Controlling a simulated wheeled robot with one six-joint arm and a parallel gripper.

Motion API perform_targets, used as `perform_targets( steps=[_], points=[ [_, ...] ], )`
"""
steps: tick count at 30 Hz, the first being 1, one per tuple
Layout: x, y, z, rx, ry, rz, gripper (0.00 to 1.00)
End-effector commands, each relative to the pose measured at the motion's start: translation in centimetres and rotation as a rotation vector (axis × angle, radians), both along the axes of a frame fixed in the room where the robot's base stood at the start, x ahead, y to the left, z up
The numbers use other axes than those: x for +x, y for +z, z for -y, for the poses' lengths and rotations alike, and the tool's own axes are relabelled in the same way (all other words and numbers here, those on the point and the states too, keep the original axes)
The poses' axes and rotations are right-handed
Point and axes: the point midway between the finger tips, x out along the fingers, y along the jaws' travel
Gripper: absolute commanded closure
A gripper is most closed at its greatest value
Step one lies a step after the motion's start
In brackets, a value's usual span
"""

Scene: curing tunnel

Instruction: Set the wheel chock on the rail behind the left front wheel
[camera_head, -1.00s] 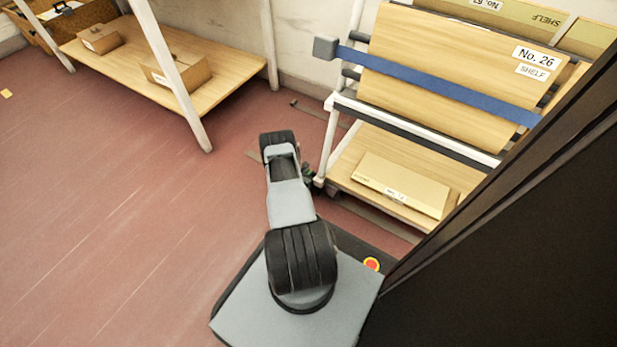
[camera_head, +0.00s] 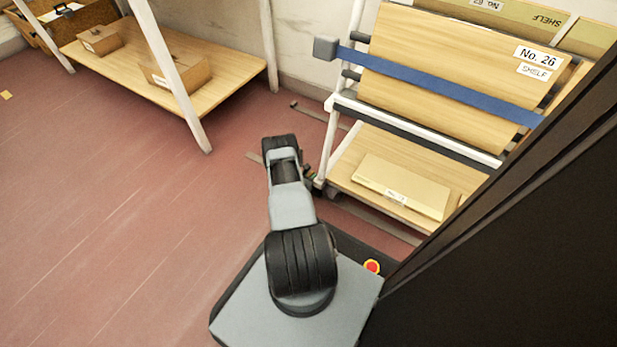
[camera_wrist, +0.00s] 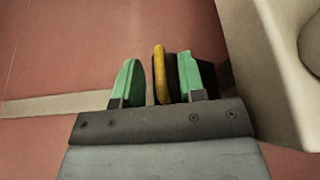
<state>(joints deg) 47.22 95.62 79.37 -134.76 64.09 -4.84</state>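In the wrist view my gripper (camera_wrist: 159,80) has two green fingers standing apart. A black and yellow piece, which looks like the wheel chock (camera_wrist: 160,75), is between them. A narrow gap shows between it and the left finger; its dark side lies close to the right finger and partly behind it. A pale floor strip, likely the rail (camera_wrist: 55,105), runs toward the gripper from the left. In the head view my gripper (camera_head: 309,174) is small and mostly hidden by my arm, beside the rack cart's (camera_head: 332,130) lower left corner. I cannot make out the left front wheel.
A pale block-like part (camera_wrist: 262,70) stands close to the right of the gripper in the wrist view. The cart carries a flat box (camera_head: 402,186) and boards under a blue strap (camera_head: 440,86). A wooden low shelf (camera_head: 215,85) stands at the back left.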

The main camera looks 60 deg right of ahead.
Motion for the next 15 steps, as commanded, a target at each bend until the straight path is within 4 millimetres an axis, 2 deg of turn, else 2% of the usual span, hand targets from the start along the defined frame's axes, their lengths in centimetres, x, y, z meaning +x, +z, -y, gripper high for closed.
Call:
perform_targets(
  steps=[5, 15],
  points=[
    [0.1, 0.9, -0.9, 0.002, 0.003, -0.001, 0.63],
    [0.2, 3.5, -6.8, 0.001, 0.005, -0.002, 0.63]
  ],
)
